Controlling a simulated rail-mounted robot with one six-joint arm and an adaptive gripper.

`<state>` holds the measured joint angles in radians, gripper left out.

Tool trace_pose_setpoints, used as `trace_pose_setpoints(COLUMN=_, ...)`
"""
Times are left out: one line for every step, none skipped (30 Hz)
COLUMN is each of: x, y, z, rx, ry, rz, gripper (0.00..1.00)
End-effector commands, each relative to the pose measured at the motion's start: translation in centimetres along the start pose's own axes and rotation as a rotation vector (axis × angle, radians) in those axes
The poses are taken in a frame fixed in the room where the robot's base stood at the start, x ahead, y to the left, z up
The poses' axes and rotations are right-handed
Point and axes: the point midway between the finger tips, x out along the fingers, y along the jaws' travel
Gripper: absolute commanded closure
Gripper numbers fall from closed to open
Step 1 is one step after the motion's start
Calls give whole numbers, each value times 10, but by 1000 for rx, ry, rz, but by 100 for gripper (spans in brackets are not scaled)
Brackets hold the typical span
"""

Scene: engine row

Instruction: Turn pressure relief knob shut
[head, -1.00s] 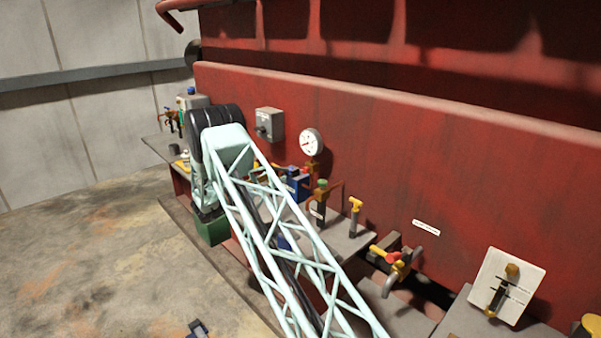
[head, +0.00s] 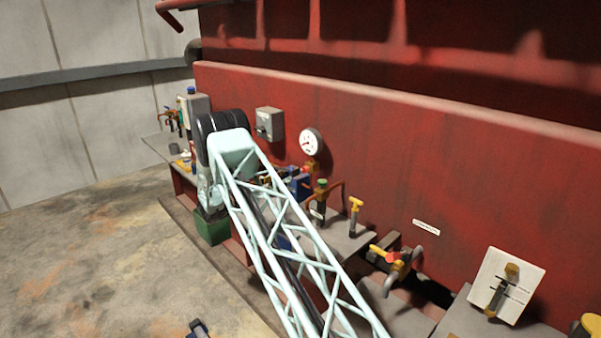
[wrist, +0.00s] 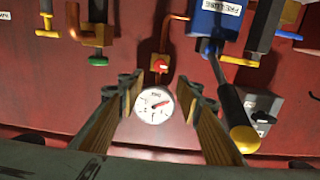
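No label reading "pressure relief" is legible. A small red knob (wrist: 160,65) sits on an orange-copper pipe beside the round white gauge (wrist: 154,105) in the wrist view. In the head view the gauge (head: 311,142) is on the red wall, with an orange fitting (head: 310,166) just below it. My gripper (wrist: 160,84) is open and empty, its two fingers either side of the gauge in the wrist view. The red knob appears just beyond the fingertips, apparently untouched. In the head view my arm hides the gripper.
A blue box (wrist: 216,20) with a label and a black lever with a yellow end (wrist: 238,120) are close right of the fingers. A copper pipe with a green knob (wrist: 97,61) is at left. A yellow T-handle (head: 355,203) and red-yellow valve (head: 390,257) stand further right along the bench.

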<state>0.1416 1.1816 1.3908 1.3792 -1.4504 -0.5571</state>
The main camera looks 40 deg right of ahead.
Motion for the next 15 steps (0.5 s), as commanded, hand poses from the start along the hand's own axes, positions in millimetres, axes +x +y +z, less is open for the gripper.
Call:
trace_pose_setpoints(x=6, y=1, z=0, rx=0, ry=0, rz=1, gripper=68)
trace_pose_setpoints(x=9, y=1, z=0, rx=0, ry=0, rz=2, gripper=68)
trace_pose_setpoints(x=14, y=1, z=0, rx=0, ry=-1, rz=2, gripper=68)
trace_pose_setpoints(x=18, y=1, z=1, rx=0, ry=-1, rz=2, gripper=68)
trace_pose_setpoints(x=22, y=1, z=1, rx=0, ry=-1, rz=2, gripper=68)
trace_pose_setpoints(x=27, y=1, z=1, rx=-1, ry=-1, rz=2, gripper=68)
trace_pose_setpoints(x=31, y=1, z=1, rx=-1, ry=-1, rz=1, gripper=68)
trace_pose_setpoints(x=35, y=1, z=1, rx=-1, ry=-1, rz=1, gripper=68)
trace_pose_setpoints(x=40, y=1, z=0, rx=-1, ry=0, rz=1, gripper=68)
trace_pose_setpoints(x=44, y=1, z=0, rx=-1, ry=0, rz=2, gripper=68)
trace_pose_setpoints(x=48, y=1, z=0, rx=-1, ry=0, rz=2, gripper=68)
trace_pose_setpoints(x=54, y=1, z=0, rx=-1, ry=-1, rz=3, gripper=68)
trace_pose_setpoints(x=58, y=1, z=0, rx=-1, ry=-1, rz=2, gripper=68)
trace_pose_setpoints(x=61, y=1, z=1, rx=-1, ry=-1, rz=2, gripper=68)
trace_pose_setpoints(x=66, y=1, z=1, rx=0, ry=-1, rz=1, gripper=68)
